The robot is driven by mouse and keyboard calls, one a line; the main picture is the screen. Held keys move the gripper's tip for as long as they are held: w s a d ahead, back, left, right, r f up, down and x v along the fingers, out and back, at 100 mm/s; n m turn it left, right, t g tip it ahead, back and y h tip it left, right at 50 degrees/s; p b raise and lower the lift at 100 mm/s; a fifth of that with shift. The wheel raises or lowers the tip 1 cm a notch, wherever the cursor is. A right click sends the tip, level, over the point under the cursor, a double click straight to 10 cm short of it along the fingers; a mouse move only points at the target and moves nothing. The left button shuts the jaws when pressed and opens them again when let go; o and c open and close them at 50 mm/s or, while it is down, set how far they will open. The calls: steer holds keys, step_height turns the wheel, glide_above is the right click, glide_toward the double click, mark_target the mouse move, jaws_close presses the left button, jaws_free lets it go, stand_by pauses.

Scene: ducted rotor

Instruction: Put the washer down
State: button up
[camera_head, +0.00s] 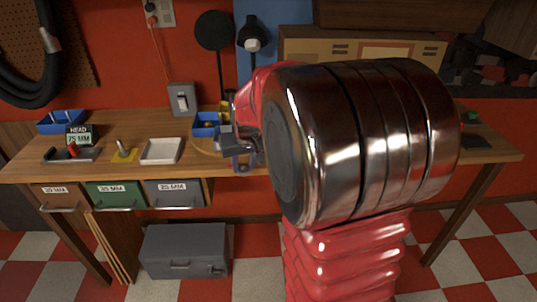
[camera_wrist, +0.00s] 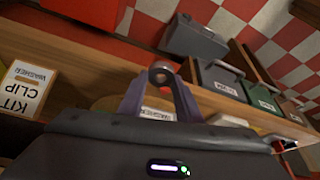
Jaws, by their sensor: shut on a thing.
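My gripper (camera_wrist: 162,82) is shut on a small grey washer (camera_wrist: 161,73), held at the fingertips in the wrist view. The ring's hole shows between the two purple fingers. In the head view my gripper (camera_head: 246,163) is over the front part of the wooden workbench (camera_head: 135,172), right of a white tray (camera_head: 162,151). The washer is too small to make out there. I cannot tell how high it is above the bench. My arm hides much of the bench's right half.
A yellow pad with an upright peg (camera_head: 124,152) and a dark tray (camera_head: 70,154) stand left of the white tray. A blue bin (camera_head: 206,126) is behind my gripper. Drawers (camera_head: 178,192) hang below the front edge. A "KIT CLIP WASHER" card (camera_wrist: 28,88) shows in the wrist view.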

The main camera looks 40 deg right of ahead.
steer(key=w+a+f+n, duration=0.1)
steer(key=a+f, duration=0.2)
steer(key=a, duration=0.4)
steer(key=w+a+f+n+y, duration=0.1)
steer(key=w+a+f, duration=0.1)
steer(key=a, duration=0.4)
steer(key=w+a+f+n, duration=0.1)
steer(key=a+f, duration=0.3)
steer(key=a, duration=0.3)
steer(key=shift+w+a+f+n, duration=0.2)
steer(key=shift+w+a+n, duration=0.1)
steer(key=shift+w+n, duration=0.1)
steer(key=shift+a, duration=0.1)
